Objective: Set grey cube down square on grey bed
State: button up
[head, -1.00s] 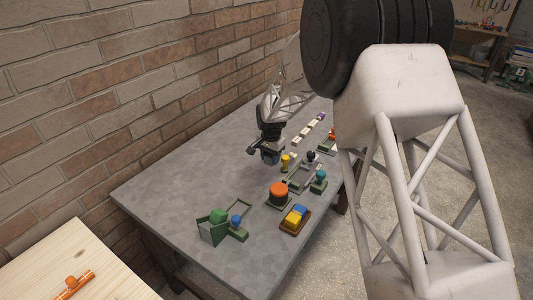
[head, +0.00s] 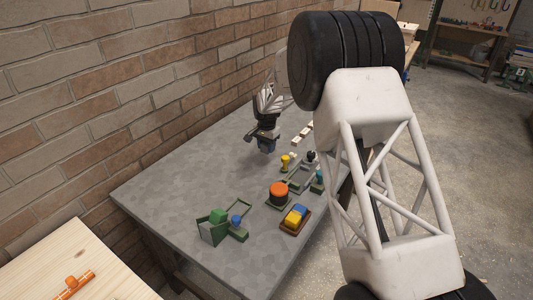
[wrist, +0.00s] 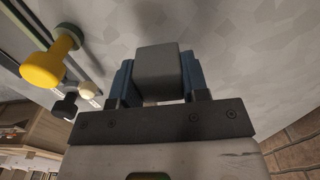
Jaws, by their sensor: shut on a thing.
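My gripper (head: 266,148) hangs above the grey table, near the wall side. In the wrist view, its two blue pads are shut on the grey cube (wrist: 158,65), which sits between them and juts beyond the tips. The cube is too small to make out clearly in the head view. I cannot tell which thing is the grey bed.
A yellow knob (head: 285,161), an orange-topped round block (head: 279,190), a tray with yellow and blue blocks (head: 294,220) and a green block (head: 217,215) stand on the table (head: 180,190). The brick wall (head: 120,100) runs along its left. Bare tabletop lies left of my gripper.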

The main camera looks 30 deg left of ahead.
aim_at(266, 152)
jog(key=shift+f, duration=0.15)
jog(key=shift+f, duration=1.6)
jog(key=shift+f, duration=0.15)
jog(key=o, duration=0.9)
notch_tip(266, 152, up, 12)
jog(key=shift+r, duration=0.15)
